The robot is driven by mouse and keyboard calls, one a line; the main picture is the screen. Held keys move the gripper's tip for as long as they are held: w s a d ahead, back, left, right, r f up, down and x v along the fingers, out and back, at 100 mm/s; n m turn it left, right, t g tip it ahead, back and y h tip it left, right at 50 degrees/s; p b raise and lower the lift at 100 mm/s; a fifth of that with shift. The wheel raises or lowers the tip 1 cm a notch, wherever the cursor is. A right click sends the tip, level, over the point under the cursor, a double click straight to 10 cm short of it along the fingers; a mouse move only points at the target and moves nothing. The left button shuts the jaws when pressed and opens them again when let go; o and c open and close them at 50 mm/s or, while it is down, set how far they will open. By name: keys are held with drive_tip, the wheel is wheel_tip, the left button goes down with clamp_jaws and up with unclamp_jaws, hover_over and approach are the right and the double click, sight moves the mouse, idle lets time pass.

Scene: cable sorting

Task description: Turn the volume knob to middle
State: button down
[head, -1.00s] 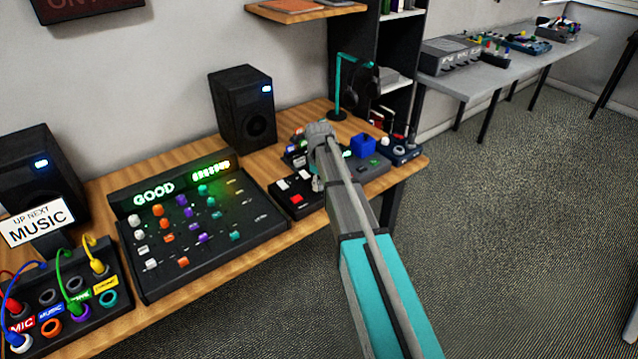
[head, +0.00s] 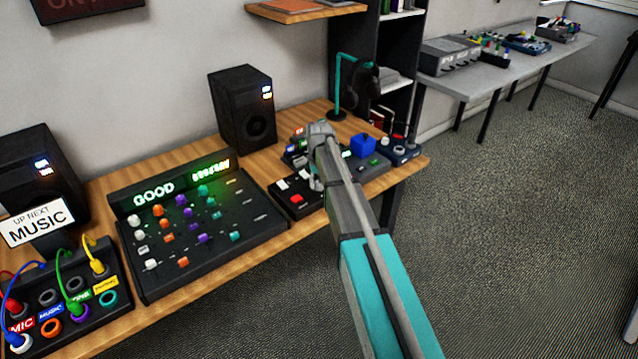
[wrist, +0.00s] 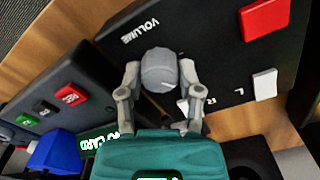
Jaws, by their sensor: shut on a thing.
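The volume knob (wrist: 160,66) is a light grey, rounded knob on a black panel (wrist: 215,55), beside the printed word VOLUME. My gripper (wrist: 159,76) is shut on the knob, with one grey finger on each side of it. The knob's pointer is not clear, so I cannot tell its exact setting. In the head view my gripper (head: 317,184) reaches down to the right end of the panel (head: 283,202), and the arm and fingers mostly hide the knob.
Red (wrist: 265,18) and white (wrist: 265,84) buttons sit on the same panel. A mixer (head: 203,225) stands to the left, and a blue block (head: 362,146) sits on a device to the right. Two speakers (head: 243,108) stand behind.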

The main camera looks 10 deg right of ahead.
drive_tip(key=m, duration=0.3)
drive_tip(key=shift+m, duration=0.4)
drive_tip(key=m, duration=0.4)
drive_tip(key=shift+s, duration=0.1)
drive_tip(key=shift+c, duration=1.3)
unclamp_jaws()
